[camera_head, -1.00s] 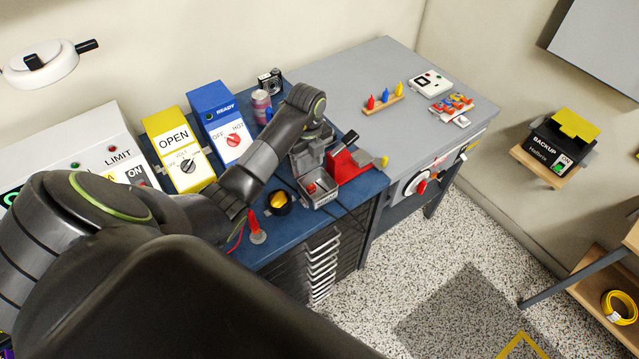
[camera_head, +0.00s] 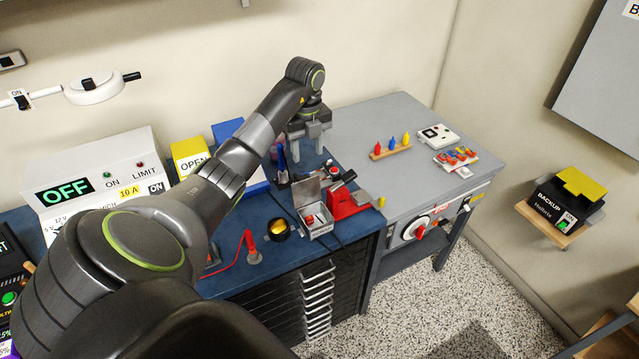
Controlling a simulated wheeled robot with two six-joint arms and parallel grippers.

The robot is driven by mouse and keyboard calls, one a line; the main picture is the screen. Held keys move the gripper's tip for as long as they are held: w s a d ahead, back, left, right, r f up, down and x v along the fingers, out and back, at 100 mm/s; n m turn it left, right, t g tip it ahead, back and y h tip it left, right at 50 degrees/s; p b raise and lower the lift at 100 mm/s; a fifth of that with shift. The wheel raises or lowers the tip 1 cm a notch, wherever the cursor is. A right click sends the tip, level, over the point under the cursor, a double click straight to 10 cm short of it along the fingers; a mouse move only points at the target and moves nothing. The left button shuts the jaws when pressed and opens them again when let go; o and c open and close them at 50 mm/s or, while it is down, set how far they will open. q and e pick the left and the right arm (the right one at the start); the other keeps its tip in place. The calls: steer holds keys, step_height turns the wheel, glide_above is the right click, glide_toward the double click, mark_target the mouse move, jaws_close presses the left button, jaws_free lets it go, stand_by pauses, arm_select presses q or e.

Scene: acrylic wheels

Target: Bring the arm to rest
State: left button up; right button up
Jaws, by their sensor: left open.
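My left arm (camera_head: 245,150) comes in from the lower left and reaches over the blue bench mat. Its gripper (camera_head: 309,148) points down with its two fingers apart and nothing visible between them. It hangs above and behind a small open metal box (camera_head: 318,224), whose lid stands up. A small red part lies inside the box. A red fixture (camera_head: 345,203) stands just right of the box. The right gripper does not show.
A white OFF panel (camera_head: 105,170), a yellow OPEN box (camera_head: 188,157) and a blue box (camera_head: 228,131) line the wall. A yellow-topped button (camera_head: 278,229) and a red-tipped probe (camera_head: 253,245) stand in front. The grey table (camera_head: 350,118) at right has much free surface.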

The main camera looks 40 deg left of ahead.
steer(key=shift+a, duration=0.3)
